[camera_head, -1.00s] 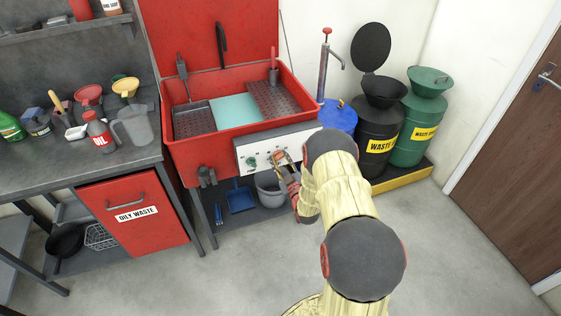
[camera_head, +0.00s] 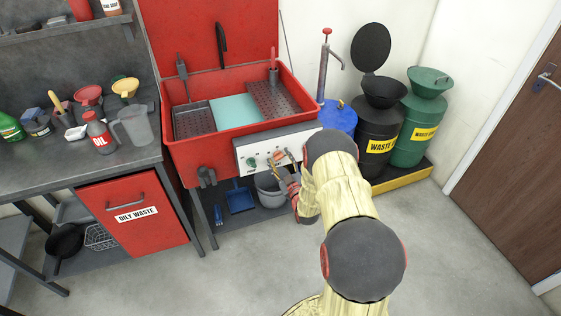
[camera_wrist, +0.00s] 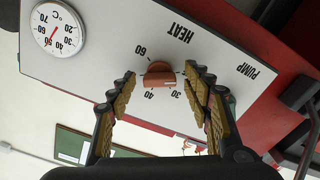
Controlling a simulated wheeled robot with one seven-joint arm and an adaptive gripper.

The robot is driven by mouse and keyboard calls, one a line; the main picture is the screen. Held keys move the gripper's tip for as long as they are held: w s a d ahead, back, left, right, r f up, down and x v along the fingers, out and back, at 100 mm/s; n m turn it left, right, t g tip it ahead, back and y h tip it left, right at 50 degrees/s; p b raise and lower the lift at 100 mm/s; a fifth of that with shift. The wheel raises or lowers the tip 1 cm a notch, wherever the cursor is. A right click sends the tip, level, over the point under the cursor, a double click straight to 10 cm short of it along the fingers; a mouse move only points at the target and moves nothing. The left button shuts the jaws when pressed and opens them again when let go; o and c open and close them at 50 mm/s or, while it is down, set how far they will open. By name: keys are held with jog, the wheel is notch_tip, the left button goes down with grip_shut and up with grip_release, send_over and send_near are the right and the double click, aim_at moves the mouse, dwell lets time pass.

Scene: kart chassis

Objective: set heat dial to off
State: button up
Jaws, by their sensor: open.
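The heat dial (camera_wrist: 160,76) is an orange-red knob on the white control panel (camera_wrist: 110,40), under the upside-down word HEAT in the wrist view. Its raised bar lies roughly level across the picture. The numbers 60, 40 and 30 show around it; no OFF mark is visible, and the right finger hides part of the scale. My gripper (camera_wrist: 160,74) is open, with one finger on each side of the dial and a gap to it on both sides. In the head view my gripper (camera_head: 281,157) is at the front of the panel (camera_head: 245,147).
A round thermometer (camera_wrist: 57,27) sits on the panel. A green knob (camera_head: 252,161) is left of my gripper. The red wash basin (camera_head: 180,150) is above and behind, a grey bucket (camera_head: 268,190) below. Waste drums (camera_head: 378,140) stand at the right.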

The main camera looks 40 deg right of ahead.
jog(key=v, duration=1.2)
dwell(0.3)
jog(key=s+f+m+g+y, duration=0.1)
jog(key=s+f+m+g, duration=0.1)
jog(key=s+f+g, duration=0.4)
jog(key=s+f+m+g+y, duration=0.1)
jog(key=s+f+g, duration=0.15)
jog(key=f, duration=0.65)
jog(key=s+a+r+g+y+p, duration=0.1)
jog(key=s+a+r, duration=0.4)
jog(key=a+r, duration=0.4)
jog(key=s+a+r+g+y+p, duration=0.1)
jog(key=s+a+r, duration=0.4)
jog(key=r, duration=1.8)
jog(key=s+a+r+g+y+p, duration=0.1)
jog(key=s+a+r, duration=0.4)
jog(key=a+r, duration=0.8)
notch_tip(320, 180, up, 3)
jog(key=shift+n, duration=0.3)
